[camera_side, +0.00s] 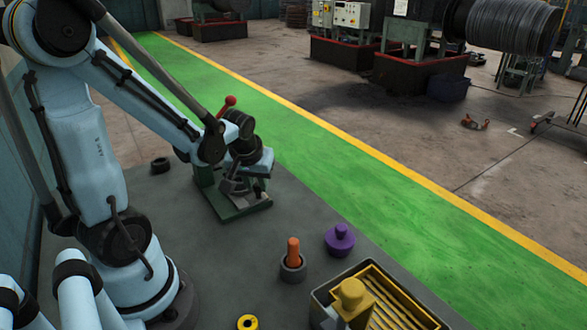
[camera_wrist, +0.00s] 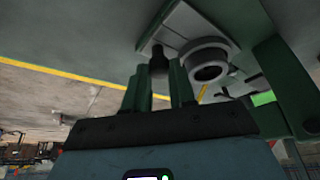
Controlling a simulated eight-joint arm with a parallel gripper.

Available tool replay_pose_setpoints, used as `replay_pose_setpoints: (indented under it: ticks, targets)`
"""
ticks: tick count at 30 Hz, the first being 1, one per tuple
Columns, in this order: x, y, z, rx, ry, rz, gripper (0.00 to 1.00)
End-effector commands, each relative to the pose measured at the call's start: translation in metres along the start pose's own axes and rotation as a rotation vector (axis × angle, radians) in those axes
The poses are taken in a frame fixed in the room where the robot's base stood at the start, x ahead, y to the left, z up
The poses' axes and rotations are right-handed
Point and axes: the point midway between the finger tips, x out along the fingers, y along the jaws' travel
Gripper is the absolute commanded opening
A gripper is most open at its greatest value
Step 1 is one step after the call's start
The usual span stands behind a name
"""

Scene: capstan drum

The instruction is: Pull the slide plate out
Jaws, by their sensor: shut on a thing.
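The green press-like stand (camera_side: 228,208) is at the table's far edge in the side view, with a red-knobbed lever (camera_side: 229,102) rising above it. My gripper (camera_side: 257,190) is at the stand, low over its base. In the wrist view, the light grey slide plate (camera_wrist: 185,22) lies against the green stand, with a round grey collar (camera_wrist: 207,62) beside my fingers. My gripper (camera_wrist: 159,80) is shut on a small dark knob (camera_wrist: 158,58) at the plate's near end. The knob's join to the plate is partly hidden.
A black ring (camera_side: 160,165) lies left of the stand. An orange peg in a dark cup (camera_side: 292,268), a purple knobbed piece (camera_side: 340,240), a yellow ring (camera_side: 247,322) and a yellow-slatted tray (camera_side: 425,318) are nearer. The grey table (camera_side: 215,260) is clear between.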

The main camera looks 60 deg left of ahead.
Motion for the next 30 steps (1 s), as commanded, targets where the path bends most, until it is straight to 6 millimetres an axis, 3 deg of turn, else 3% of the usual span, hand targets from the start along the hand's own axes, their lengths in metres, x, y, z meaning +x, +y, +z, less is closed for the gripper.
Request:
replay_pose_setpoints:
  ticks: [7,8,12,23,30]
  targets:
    - [-0.001,0.005,0.004,0.004,-0.01,0.015,0.0]
    - [-0.001,0.005,0.004,0.005,-0.01,0.015,0.28]
    - [-0.001,0.004,0.003,0.004,-0.009,0.013,0.49]
    - [-0.002,0.003,0.002,0.002,-0.007,0.009,0.5]
    - [-0.018,0.003,0.002,0.003,-0.007,0.009,0.5]
